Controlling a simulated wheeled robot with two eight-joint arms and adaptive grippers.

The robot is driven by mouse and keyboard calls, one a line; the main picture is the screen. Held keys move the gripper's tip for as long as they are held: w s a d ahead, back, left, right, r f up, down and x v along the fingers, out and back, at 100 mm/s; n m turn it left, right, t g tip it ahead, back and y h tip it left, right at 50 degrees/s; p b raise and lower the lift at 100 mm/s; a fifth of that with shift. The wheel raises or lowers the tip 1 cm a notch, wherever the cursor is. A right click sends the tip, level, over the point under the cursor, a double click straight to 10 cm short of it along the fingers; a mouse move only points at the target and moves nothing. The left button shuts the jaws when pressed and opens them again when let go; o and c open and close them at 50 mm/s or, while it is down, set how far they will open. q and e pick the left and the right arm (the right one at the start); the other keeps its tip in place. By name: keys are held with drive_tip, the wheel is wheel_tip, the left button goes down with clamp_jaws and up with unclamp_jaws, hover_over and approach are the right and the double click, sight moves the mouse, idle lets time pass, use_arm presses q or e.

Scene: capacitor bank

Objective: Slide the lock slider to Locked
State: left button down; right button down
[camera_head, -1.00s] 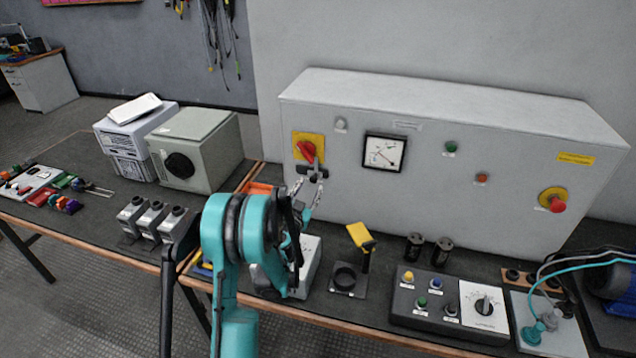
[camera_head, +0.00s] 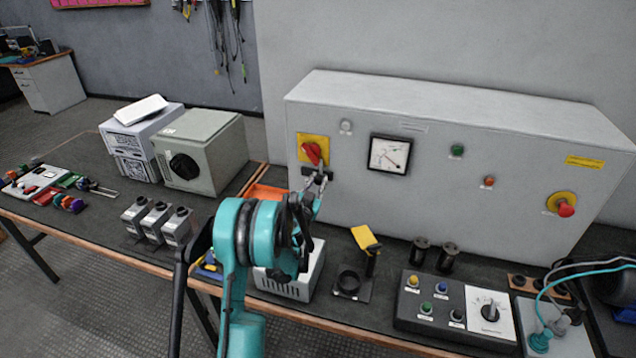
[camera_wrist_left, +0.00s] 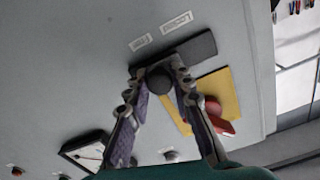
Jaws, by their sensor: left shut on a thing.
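The lock slider shows in the left wrist view as a dark track (camera_wrist_left: 197,48) with a round dark knob (camera_wrist_left: 159,79), on the grey cabinet front beside the yellow plate of the red rotary switch (camera_wrist_left: 212,107). The knob is at the track's end nearer the meter. My left gripper (camera_wrist_left: 158,74) is shut on the knob, a finger on each side. In the head view my left gripper (camera_head: 317,181) reaches the cabinet just below the red switch (camera_head: 312,153) and partly hides the slider. My right gripper is not in view.
The grey cabinet (camera_head: 420,105) also carries a meter (camera_head: 390,154) right of the switch and a red emergency button (camera_head: 566,209). On the bench below stand a yellow-topped holder (camera_head: 366,240) and a control box (camera_head: 418,310). A grey-green box (camera_head: 205,150) stands left.

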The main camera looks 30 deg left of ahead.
use_arm(q)
drive_tip(key=a, duration=0.3)
drive_tip(key=shift+s+a, duration=0.2)
drive_tip(key=shift+s, duration=0.2)
drive_tip(key=c, duration=1.3)
unclamp_jaws()
drive_tip(key=shift+a, duration=0.1)
drive_tip(key=v, duration=1.2)
